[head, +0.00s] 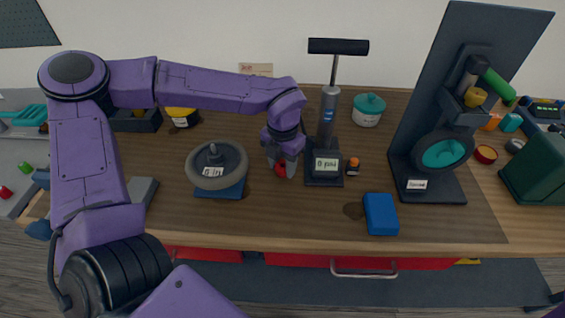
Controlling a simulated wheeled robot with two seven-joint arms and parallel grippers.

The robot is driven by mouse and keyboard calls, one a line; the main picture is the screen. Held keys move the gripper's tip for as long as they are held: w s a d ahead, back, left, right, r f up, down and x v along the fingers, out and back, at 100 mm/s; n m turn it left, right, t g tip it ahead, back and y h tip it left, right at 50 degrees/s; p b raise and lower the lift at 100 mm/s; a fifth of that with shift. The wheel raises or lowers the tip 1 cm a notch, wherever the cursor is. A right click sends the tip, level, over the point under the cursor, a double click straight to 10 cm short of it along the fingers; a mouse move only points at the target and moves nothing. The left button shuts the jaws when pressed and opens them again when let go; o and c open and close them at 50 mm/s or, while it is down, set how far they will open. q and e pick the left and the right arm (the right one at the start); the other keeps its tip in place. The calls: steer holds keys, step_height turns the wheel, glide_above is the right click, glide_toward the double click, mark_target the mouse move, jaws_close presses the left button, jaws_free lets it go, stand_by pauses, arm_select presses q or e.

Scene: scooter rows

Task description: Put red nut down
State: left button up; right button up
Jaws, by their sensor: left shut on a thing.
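My left gripper (281,166) is at the middle of the wooden bench, pointing down. It is shut on the red nut (281,170), of which only a small red part shows between and below the fingers. The nut is close to the bench top; I cannot tell whether it touches it. The gripper is between the grey tyre on its stand and the upright pump. My right gripper does not show.
A tyre (232,172) on a blue base is left of the gripper. A black pump (328,130) stands close on its right, with a small orange-capped bottle (353,166) beside it. A blue block (380,214) lies near the front edge. A tall dark stand (432,187) is at right. Bare wood (290,215) lies in front.

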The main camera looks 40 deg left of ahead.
arm_select(q)
steer(key=shift+f, duration=0.2)
steer(key=o, duration=1)
steer(key=shift+o, duration=0.2)
step_height(320, 180, up, 12)
steer(key=shift+r, duration=0.25)
